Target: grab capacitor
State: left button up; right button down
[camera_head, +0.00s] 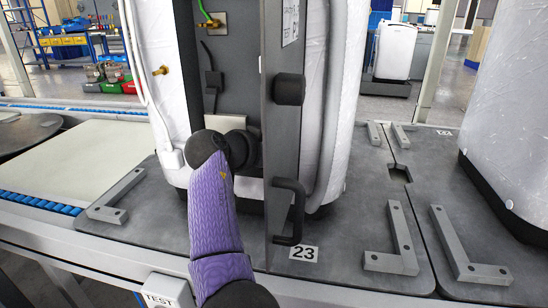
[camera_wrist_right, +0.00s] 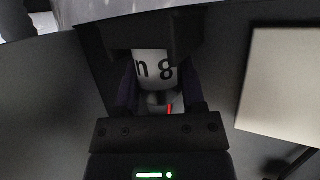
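A white cylinder with dark print reading "n 8" (camera_wrist_right: 155,66), which looks like the capacitor, shows in the right wrist view. My right gripper (camera_wrist_right: 158,88) has one dark finger on each side of it. The fingers lie close to its sides, but I cannot tell whether they press on it. A dark block covers the cylinder's far end. In the head view my purple-sleeved right arm reaches into the open compartment of a white-wrapped unit (camera_head: 340,110). Its dark wrist is at the opening, and the fingers and cylinder are hidden there. My left gripper is not in view.
A grey door panel (camera_head: 284,130) with a black handle (camera_head: 290,212) stands open just right of my arm. Grey L-shaped brackets (camera_head: 393,245) sit on the dark fixture plate. Another white-wrapped unit (camera_head: 515,120) stands at right. A pale panel (camera_wrist_right: 283,85) is right of the gripper.

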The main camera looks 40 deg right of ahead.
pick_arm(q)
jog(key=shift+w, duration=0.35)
